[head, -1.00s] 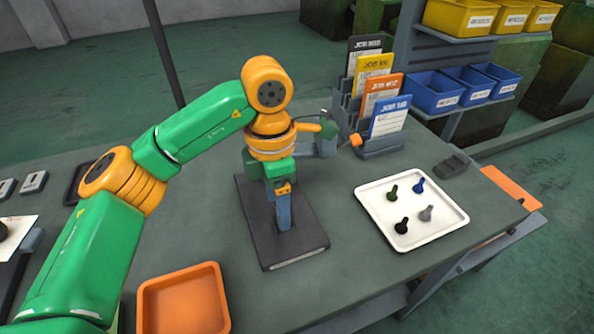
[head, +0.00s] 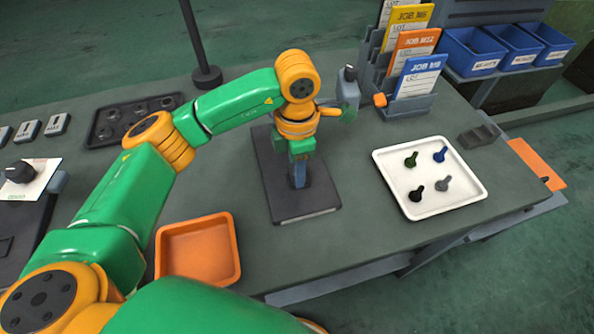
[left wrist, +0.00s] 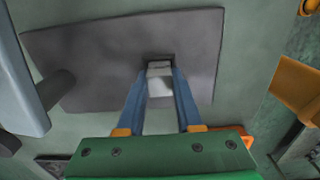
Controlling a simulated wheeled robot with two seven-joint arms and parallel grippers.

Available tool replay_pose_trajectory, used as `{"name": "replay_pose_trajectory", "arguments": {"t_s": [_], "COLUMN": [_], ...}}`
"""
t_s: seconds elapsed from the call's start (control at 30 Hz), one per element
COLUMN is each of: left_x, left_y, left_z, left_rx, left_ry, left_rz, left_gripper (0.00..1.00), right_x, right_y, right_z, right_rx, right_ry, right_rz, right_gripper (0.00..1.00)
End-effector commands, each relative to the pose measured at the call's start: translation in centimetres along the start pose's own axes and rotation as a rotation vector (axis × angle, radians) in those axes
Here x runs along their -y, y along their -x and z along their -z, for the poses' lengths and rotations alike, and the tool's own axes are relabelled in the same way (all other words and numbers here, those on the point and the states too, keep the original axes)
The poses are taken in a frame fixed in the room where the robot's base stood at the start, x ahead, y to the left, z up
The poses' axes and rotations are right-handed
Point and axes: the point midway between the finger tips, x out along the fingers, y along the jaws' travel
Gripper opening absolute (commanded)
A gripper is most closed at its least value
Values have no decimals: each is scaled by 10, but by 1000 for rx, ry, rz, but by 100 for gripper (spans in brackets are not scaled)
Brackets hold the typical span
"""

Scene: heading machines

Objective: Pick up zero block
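A small light-grey block (left wrist: 160,80), which I take to be the zero block, sits between my left fingertips in the left wrist view, at a dark pocket in a dark plate (left wrist: 95,55). My left gripper (left wrist: 160,95) points down with one blue finger on each side of the block. The fingers look very close to its sides, but I cannot tell whether they press on it. In the head view the left gripper (head: 298,175) is low over the same plate (head: 265,165), and the block is hidden there. My right gripper is not in view.
An orange tray (head: 198,275) is in front of the plate. A white tray (head: 458,202) with several small pins is to the right. Behind stand a job-card rack (head: 408,106) and a grey post (head: 348,88). A dark tray (head: 98,138) is at back left.

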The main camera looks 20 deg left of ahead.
Motion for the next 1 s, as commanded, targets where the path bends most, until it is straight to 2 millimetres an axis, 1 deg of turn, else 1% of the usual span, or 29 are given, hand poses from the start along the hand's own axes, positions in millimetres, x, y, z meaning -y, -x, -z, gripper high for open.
{"name": "replay_pose_trajectory", "arguments": {"t_s": [0.03, 0.1, 0.43, 0.53, 0.63, 0.7, 0.73, 0.9, 0.93, 0.97, 1.0], "left_x": [0, 0, 0, 0, 0, 0, 6, 45, 52, 64, 77], "left_y": [0, 0, 0, 3, 14, 28, 38, 88, 96, 96, 100], "left_z": [0, 0, 0, 0, -1, -1, -3, -10, -11, -13, -15], "left_rx": [0, 0, 0, 1, 3, 6, 5, 5, 3, 4, 2], "left_ry": [0, 0, 0, 0, -1, -1, -5, -7, -6, -10, -10], "left_rz": [1, 1, 0, 0, -3, -5, -4, -8, -10, -8, -7], "left_gripper": [16, 0, 0, 0, 0, 0, 0, 0, 0, 0, 0], "right_x": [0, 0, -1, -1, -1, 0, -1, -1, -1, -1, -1], "right_y": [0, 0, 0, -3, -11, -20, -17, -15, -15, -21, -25], "right_z": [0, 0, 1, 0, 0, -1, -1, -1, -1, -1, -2], "right_rx": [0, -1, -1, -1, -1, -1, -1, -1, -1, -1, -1], "right_ry": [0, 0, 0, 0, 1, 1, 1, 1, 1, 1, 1], "right_rz": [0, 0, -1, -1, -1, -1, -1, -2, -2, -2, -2], "right_gripper": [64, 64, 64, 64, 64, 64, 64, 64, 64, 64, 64]}}
